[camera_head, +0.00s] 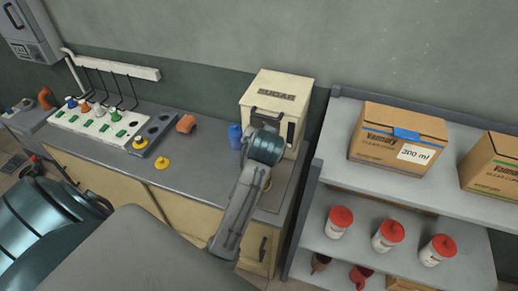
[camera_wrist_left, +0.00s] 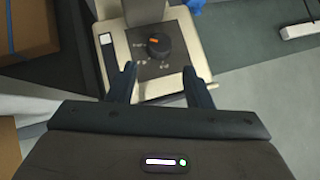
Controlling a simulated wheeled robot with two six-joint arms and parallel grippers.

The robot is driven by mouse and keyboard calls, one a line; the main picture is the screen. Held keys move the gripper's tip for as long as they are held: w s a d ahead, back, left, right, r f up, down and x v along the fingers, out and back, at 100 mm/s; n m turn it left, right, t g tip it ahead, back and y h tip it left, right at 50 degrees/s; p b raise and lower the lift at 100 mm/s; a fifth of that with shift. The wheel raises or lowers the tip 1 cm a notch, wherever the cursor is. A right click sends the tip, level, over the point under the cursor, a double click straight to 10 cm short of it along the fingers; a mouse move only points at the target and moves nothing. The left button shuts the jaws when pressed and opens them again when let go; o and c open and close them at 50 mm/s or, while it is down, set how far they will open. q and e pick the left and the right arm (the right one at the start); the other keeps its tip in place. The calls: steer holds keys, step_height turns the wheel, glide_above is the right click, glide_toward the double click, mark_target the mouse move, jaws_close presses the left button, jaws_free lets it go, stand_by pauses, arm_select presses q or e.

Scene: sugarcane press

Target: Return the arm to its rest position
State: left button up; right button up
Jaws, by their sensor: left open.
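My left arm reaches across the counter (camera_head: 200,160) to the cream machine labelled SUGAR (camera_head: 278,88). In the head view its wrist covers part of the machine's front, and I cannot make out the fingers clearly. In the left wrist view my left gripper (camera_wrist_left: 160,70) is open with nothing between its fingers. Its two dark fingers point at a panel with a black dial (camera_wrist_left: 158,45) that has an orange mark. I cannot tell whether the fingers touch the machine. My right gripper is in neither view.
A blue cup (camera_head: 235,136) stands left of the machine, near the arm. A rack with colored-topped items (camera_head: 100,122), an orange cup (camera_head: 186,123) and a yellow piece (camera_head: 162,163) are further left. A shelf (camera_head: 335,140) with boxes and red-lidded jars stands at right.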

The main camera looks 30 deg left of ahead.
arm_select(q)
steer(key=s+d+f+m+g+h, duration=0.15)
steer(key=s+f, duration=0.25)
steer(key=s, duration=0.6)
steer(key=s+f+g+h, duration=0.2)
steer(key=s+f, duration=0.2)
steer(key=s, duration=0.5)
steer(key=s+d+f+m+g+h, duration=0.1)
steer(key=s+f, duration=0.3)
steer(key=s, duration=0.6)
step_height(320, 180, down, 35)
steer(key=w+a+g+b, duration=0.2)
steer(key=b, duration=0.5)
steer(key=s+f+b, duration=0.2)
steer(key=s+f, duration=0.4)
steer(key=f, duration=0.3)
steer(key=s+a+f+b, duration=0.1)
steer(key=s+f+b, duration=0.2)
steer(key=s+f, duration=0.4)
steer(key=s+f+b, duration=0.2)
steer(key=s+f, duration=0.5)
steer(key=f, duration=0.6)
steer(key=shift+a+n+g, duration=0.35)
steer(key=shift+n, duration=0.1)
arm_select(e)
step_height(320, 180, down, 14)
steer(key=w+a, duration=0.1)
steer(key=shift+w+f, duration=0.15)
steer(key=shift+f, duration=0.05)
